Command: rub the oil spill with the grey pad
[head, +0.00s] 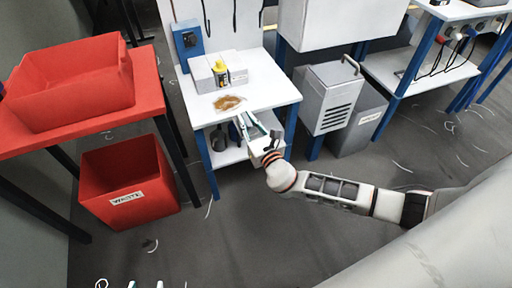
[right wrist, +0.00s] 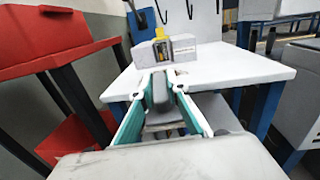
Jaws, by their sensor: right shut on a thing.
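The oil spill (head: 229,102) is a brown patch on the white table top, near its front edge in the head view. My right gripper (head: 250,121) is at that front edge, just in front of and to the right of the spill. In the right wrist view its teal fingers (right wrist: 160,98) are shut on the grey pad (right wrist: 160,90), which points towards the table. Only small tips of my left gripper (head: 130,284) show at the bottom edge of the head view.
A pale box (head: 203,80) with a yellow bottle (head: 220,72) stands behind the spill on the white table (head: 270,90). A red waste bin (head: 125,185) and a red table (head: 95,120) are at the left. A grey cabinet (head: 327,97) stands at the right.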

